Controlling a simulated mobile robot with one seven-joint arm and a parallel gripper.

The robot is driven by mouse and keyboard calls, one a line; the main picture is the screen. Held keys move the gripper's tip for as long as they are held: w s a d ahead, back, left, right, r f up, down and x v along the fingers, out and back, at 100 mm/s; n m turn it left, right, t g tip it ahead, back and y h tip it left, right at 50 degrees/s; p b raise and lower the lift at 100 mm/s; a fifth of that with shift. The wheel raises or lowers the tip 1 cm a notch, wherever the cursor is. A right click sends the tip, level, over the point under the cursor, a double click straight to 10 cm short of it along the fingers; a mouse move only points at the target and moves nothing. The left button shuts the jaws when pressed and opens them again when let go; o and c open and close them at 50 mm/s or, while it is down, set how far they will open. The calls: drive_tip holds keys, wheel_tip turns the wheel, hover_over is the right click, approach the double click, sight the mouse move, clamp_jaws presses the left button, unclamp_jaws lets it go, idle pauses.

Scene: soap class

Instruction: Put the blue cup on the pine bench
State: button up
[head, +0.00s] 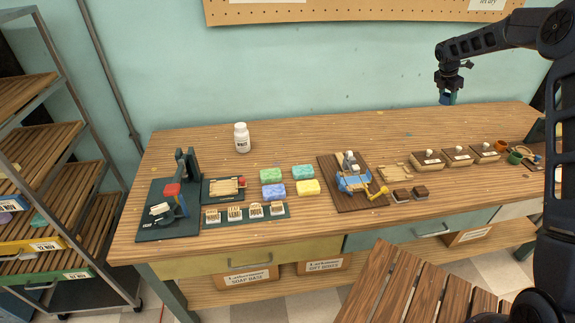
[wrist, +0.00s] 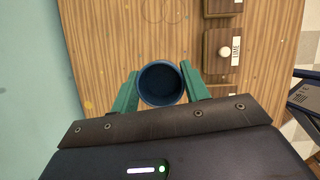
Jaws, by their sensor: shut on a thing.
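My gripper (head: 449,92) is shut on the blue cup (head: 445,99), above the back right part of the long wooden worktable (head: 290,143). In the wrist view the cup (wrist: 161,84) shows from above, its round dark mouth open and empty, between the two green fingers (wrist: 160,88). A slatted wooden bench (head: 405,290) stands in front of the table at the bottom of the head view, its visible slats bare. I cannot tell its wood for sure.
Colored sponge-like blocks (head: 272,175) and a white bottle (head: 242,137) lie further left. A metal rack (head: 75,100) stands at the far left.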

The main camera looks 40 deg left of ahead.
drive_tip(key=s+a+n, duration=0.1)
drive_tip(key=s+a, duration=0.2)
drive_tip(key=a, duration=0.3)
drive_tip(key=s+a+n+y, duration=0.1)
drive_tip(key=s+a, duration=0.1)
drive_tip(key=a, duration=0.4)
drive_tip(key=s+a+n, duration=0.1)
drive_tip(key=s+a, duration=0.2)
drive_tip(key=a, duration=0.3)
drive_tip(key=n+y, duration=0.3)
drive_tip(key=n, duration=0.5)
hover_over(269, 150)
drive_tip(key=s, duration=0.2)
drive_tip(key=shift+t, duration=0.4)
drive_tip(key=f, duration=2)
drive_tip(key=shift+w+d, duration=0.15)
drive_tip(key=shift+d, duration=0.1)
drive_tip(key=shift+f, duration=0.1)
drive_tip(key=o, duration=1)
drive_tip(key=shift+c, duration=0.2)
